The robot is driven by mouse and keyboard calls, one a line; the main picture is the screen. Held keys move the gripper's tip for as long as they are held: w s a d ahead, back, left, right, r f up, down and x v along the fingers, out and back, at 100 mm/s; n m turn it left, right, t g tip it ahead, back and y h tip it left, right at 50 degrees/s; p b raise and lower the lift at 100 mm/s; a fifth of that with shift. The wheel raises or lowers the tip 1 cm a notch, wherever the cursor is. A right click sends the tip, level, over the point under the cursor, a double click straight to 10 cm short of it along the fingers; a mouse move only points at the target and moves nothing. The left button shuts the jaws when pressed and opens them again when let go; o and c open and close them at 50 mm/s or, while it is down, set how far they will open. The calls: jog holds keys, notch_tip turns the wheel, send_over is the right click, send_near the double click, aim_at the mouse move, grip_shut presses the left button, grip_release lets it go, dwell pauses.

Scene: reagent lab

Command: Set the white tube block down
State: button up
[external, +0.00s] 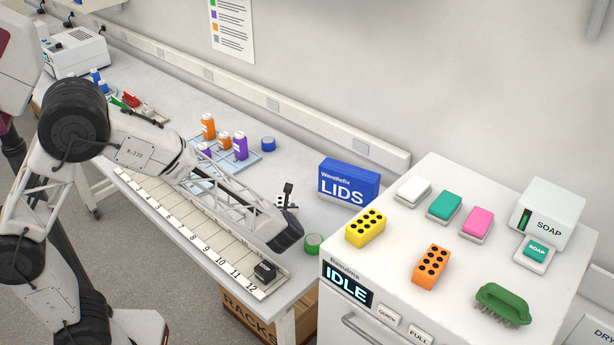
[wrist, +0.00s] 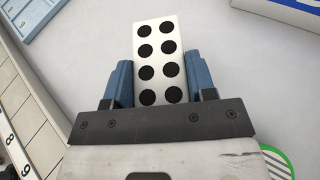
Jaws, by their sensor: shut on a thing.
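The white tube block (wrist: 156,50) has two rows of black holes and sits between the blue fingers of my gripper (wrist: 160,78) in the wrist view. My gripper is shut on its sides. In the external view my gripper (external: 286,203) is over the grey bench, between the numbered strip and the blue LIDS box. Only a small white part of the block (external: 279,201) shows there, the rest hidden by my arm. I cannot tell whether the block touches the bench.
The numbered strip (external: 212,242) runs along the bench front, with a black block (external: 266,271) near 12. The LIDS box (external: 348,182) and a green lid (external: 314,244) are close by. Yellow (external: 366,228) and orange (external: 430,265) blocks stand on the white machine. Bench around the block is clear.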

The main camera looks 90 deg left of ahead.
jog(key=shift+w+a, duration=0.45)
jog(key=shift+w, duration=0.25)
jog(key=shift+f, duration=0.1)
jog(key=shift+w+a, duration=0.3)
jog(key=shift+w, duration=0.1)
jog(key=shift+f, duration=1.8)
jog(key=shift+f, duration=0.1)
jog(key=o, duration=1)
jog(key=shift+d, duration=0.1)
jog(key=shift+v, duration=6)
